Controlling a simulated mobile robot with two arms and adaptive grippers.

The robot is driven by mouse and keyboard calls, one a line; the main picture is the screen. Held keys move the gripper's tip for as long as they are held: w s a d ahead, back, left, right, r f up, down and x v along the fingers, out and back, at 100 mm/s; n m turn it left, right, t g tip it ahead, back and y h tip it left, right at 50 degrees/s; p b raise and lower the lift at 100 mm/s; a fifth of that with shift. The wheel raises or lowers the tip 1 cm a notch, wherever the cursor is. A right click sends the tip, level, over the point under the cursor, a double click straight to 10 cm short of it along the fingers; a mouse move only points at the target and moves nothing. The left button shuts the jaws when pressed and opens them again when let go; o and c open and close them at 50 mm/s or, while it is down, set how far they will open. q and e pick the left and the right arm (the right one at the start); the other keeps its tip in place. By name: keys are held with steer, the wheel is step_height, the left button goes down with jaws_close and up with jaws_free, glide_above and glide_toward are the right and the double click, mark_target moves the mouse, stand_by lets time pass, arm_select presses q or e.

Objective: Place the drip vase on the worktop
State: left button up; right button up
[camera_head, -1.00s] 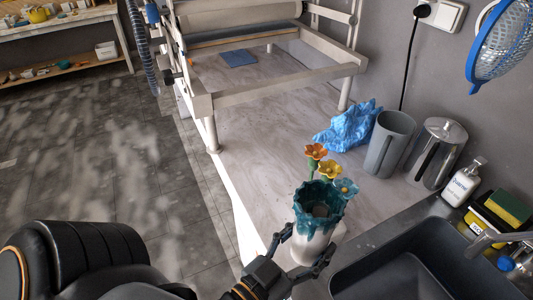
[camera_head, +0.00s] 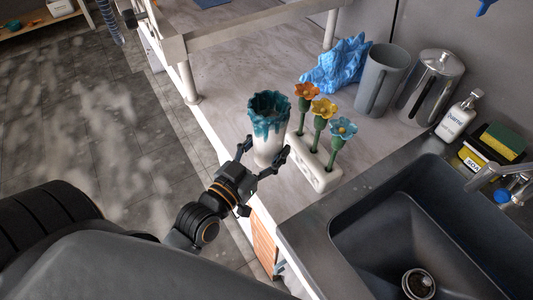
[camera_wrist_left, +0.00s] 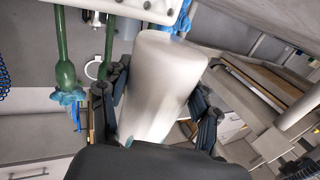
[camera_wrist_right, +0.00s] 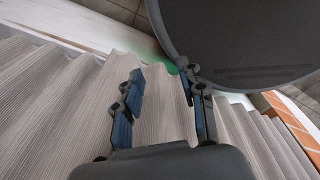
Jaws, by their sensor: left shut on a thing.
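The drip vase (camera_head: 268,120) is white below with a teal dripping glaze around its ruffled rim. It stands upright in the head view, over the front part of the worktop (camera_head: 225,75). My left gripper (camera_head: 268,157) is shut around its lower body. In the left wrist view the white vase body (camera_wrist_left: 160,80) fills the space between the fingers. I cannot tell whether its base touches the worktop. My right gripper (camera_wrist_right: 165,105) shows only in the right wrist view, its fingers apart with nothing between them.
A white holder (camera_head: 318,172) with orange, yellow and blue flowers stands just right of the vase. Behind are a crumpled blue cloth (camera_head: 335,65), a grey jug (camera_head: 382,80) and a metal press pot (camera_head: 432,85). The sink (camera_head: 400,225) lies to the right. Worktop left of the vase is clear.

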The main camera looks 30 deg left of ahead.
arm_select(q)
steer(key=f, duration=0.1)
steer(key=w+a+f, duration=0.1)
steer(key=w+f, duration=0.1)
steer(key=shift+w+a, duration=0.1)
steer(key=shift+a, duration=0.15)
steer(key=shift+a+f, duration=0.1)
steer(key=shift+f, duration=1.5)
steer(key=o, duration=1.5)
steer(key=shift+f, duration=0.15)
